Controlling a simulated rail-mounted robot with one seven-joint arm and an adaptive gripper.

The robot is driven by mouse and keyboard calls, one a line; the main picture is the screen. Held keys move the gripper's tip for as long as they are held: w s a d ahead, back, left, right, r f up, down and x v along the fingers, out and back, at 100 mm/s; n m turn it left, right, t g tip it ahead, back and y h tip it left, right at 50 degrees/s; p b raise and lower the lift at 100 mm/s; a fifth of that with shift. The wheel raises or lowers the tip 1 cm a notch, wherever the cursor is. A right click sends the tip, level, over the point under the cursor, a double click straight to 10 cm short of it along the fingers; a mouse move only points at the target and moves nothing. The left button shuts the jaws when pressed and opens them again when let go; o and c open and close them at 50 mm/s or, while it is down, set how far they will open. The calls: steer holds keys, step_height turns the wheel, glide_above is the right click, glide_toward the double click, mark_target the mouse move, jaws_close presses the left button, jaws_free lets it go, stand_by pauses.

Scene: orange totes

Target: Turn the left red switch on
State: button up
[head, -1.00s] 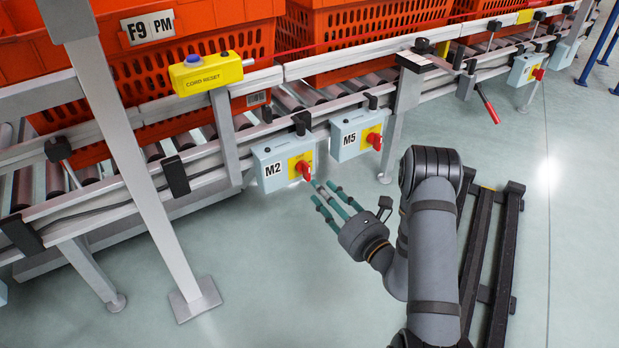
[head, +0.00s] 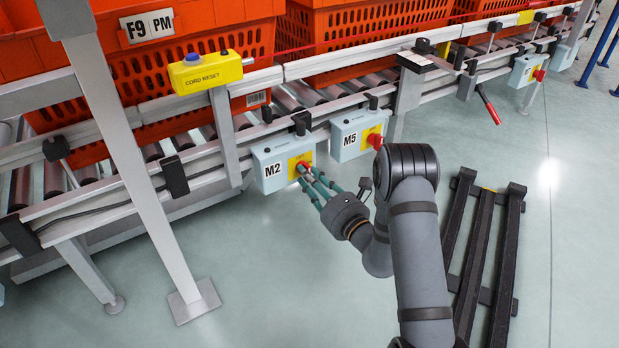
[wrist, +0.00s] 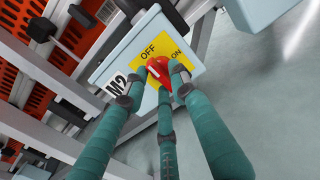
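The left red switch (head: 303,167) is a red knob on a yellow plate on the pale blue M2 box (head: 270,172). In the wrist view the plate reads OFF at the top and ON at the right; the knob (wrist: 159,72) has a white mark that seems to point towards OFF. My gripper (head: 311,178) has three teal fingers, their tips closed in around the knob. In the wrist view the gripper (wrist: 162,78) has a fingertip on either side of the knob and one below, apparently touching it. The fingers hide parts of the knob's edge.
The M5 box (head: 350,140) with another red switch (head: 374,141) is just right of M2, close to my arm. A grey post (head: 150,170) stands left. Orange totes (head: 365,35) sit on the conveyor behind. A black rack (head: 482,250) lies on the floor at right.

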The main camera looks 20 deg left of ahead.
jaws_close()
steer(key=shift+r+m+p, duration=0.1)
steer(key=shift+m+p, duration=0.2)
steer(key=shift+p, duration=0.2)
steer(key=shift+w+d+r+m+p, duration=0.1)
steer(key=shift+m+p, duration=3.15)
steer(key=shift+m, duration=1.05)
steer(key=shift+d+r+m+p, duration=0.1)
steer(key=shift+m+p, duration=3.1)
steer(key=shift+m, duration=1.1)
steer(key=shift+o, duration=1.1)
jaws_free()
